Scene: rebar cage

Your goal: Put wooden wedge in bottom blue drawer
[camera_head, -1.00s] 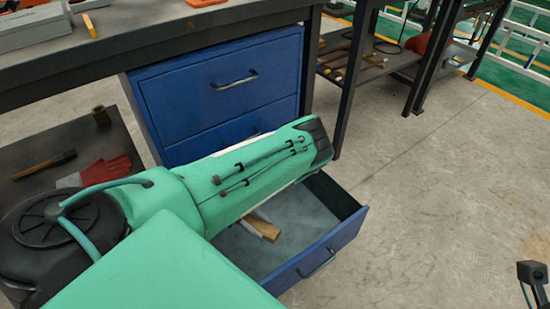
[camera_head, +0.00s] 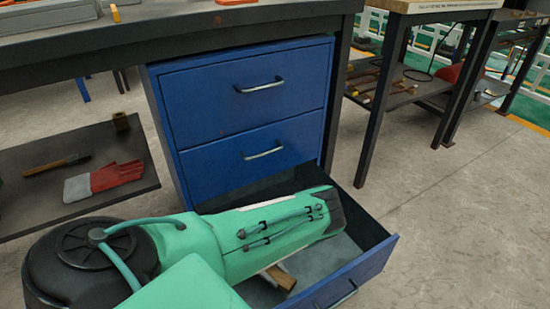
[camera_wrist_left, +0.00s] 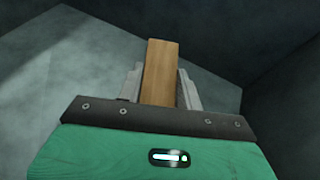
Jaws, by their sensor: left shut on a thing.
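The wooden wedge (camera_wrist_left: 160,70) is a light brown block between the fingers of my left gripper (camera_wrist_left: 159,88), which is shut on it. In the head view the wedge (camera_head: 281,277) shows just below my green left arm, inside the open bottom blue drawer (camera_head: 372,262). My left gripper (camera_head: 268,272) is mostly hidden there by the arm. The wrist view shows the grey drawer floor and walls around the wedge. I cannot tell whether the wedge touches the floor. My right gripper is not in view.
Two shut blue drawers, the top one (camera_head: 235,100) and the middle one (camera_head: 285,148), are above the open one. A dark workbench (camera_head: 215,25) overhangs them. A low shelf at left holds a red glove (camera_head: 117,176) and a hammer (camera_head: 57,165). Concrete floor is clear at right.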

